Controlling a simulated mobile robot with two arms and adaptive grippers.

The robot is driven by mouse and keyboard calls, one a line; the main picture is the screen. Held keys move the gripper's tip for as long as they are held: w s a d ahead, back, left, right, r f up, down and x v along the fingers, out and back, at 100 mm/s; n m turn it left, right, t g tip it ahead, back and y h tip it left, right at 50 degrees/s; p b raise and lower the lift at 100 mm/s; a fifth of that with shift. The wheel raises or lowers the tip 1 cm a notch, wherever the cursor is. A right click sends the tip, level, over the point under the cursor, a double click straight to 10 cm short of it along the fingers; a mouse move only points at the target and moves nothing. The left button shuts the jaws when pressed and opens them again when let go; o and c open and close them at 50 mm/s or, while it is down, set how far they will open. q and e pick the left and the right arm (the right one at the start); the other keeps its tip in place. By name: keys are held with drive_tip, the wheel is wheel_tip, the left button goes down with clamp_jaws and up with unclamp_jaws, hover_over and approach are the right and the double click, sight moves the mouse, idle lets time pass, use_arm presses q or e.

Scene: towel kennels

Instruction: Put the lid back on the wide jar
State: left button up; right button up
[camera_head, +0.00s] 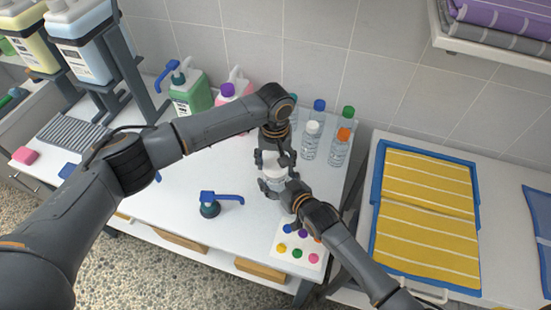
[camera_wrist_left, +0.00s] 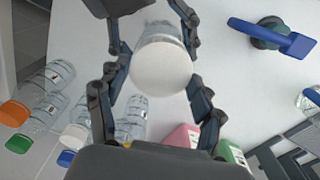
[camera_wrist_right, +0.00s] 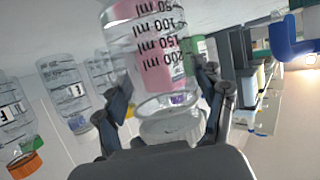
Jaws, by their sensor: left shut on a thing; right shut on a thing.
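The wide jar (camera_wrist_right: 158,50) is clear, with ml markings, and appears inverted in the right wrist view. My right gripper (camera_head: 270,185) is shut on the jar from the front; its fingers flank the jar in the right wrist view (camera_wrist_right: 168,108). The white round lid (camera_wrist_left: 160,68) faces the left wrist camera, at the end of the clear jar body (camera_wrist_left: 160,30). My left gripper (camera_head: 275,156) is above, shut on the lid, with fingers at either side. I cannot tell whether the lid is fully seated. The hands partly hide the jar in the head view.
Clear bottles with coloured caps (camera_head: 338,148) stand right of the hands. A blue pump head (camera_head: 210,203) lies left on the white table. A card with coloured dots (camera_head: 285,262) lies in front. Green (camera_head: 190,95) and pink (camera_head: 235,88) containers stand behind.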

use_arm(q)
drive_tip(key=shift+f, duration=0.6)
idle(0.5)
